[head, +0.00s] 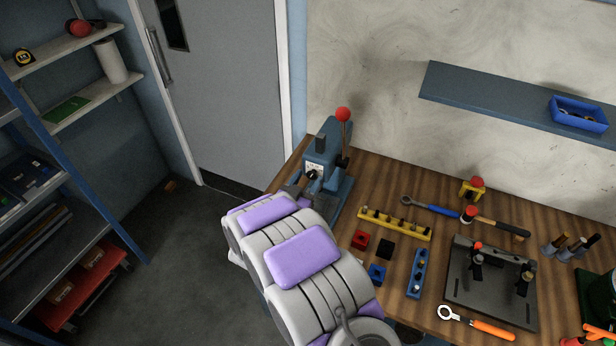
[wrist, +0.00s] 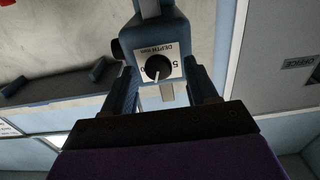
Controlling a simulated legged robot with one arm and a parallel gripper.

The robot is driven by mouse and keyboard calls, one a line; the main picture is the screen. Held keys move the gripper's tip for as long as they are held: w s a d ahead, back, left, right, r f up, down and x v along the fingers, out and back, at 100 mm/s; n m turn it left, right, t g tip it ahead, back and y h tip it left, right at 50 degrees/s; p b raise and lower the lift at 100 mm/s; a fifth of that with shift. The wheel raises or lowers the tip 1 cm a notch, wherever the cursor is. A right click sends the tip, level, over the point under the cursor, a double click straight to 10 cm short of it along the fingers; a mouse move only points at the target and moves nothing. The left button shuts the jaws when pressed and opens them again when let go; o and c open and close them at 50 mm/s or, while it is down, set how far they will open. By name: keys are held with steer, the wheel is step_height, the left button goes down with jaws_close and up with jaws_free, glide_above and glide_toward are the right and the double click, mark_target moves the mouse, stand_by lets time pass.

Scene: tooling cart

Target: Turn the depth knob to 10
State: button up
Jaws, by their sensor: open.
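The depth knob (wrist: 158,67) is a round black knob on a white dial plate marked DEPTH MM, which looks upside down in the wrist view. A 5 shows on the plate to the right of the knob, and part of another number shows to the left. A white pointer mark on the knob faces the bottom of the picture. The knob also shows on the blue press (head: 335,165) in the head view (head: 311,175). My gripper (wrist: 161,77) is open, its dark fingers to the left and right of the knob with gaps visible. In the head view, my arm largely hides the gripper.
The press has a lever with a red ball (head: 343,114). The wooden bench (head: 385,180) holds a yellow rack (head: 394,224), small blocks, wrenches, a hammer and a dark fixture plate (head: 490,290). A blue shelf (head: 500,100) hangs above at right. Open floor lies left.

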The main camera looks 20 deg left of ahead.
steer(key=shift+w, duration=0.65)
steer(key=shift+c, duration=0.5)
steer(key=shift+d, duration=0.1)
steer(key=c, duration=0.9)
steer(key=shift+c, duration=0.2)
steer(key=shift+r+p, duration=0.1)
steer(key=shift+p, duration=0.3)
steer(key=shift+r+n+p, duration=0.15)
steer(key=shift+n+p, duration=0.55)
steer(key=n+p, duration=0.3)
steer(key=shift+a+n+p, duration=0.2)
steer(key=shift+n+p, duration=1.2)
steer(key=shift+n, duration=0.7)
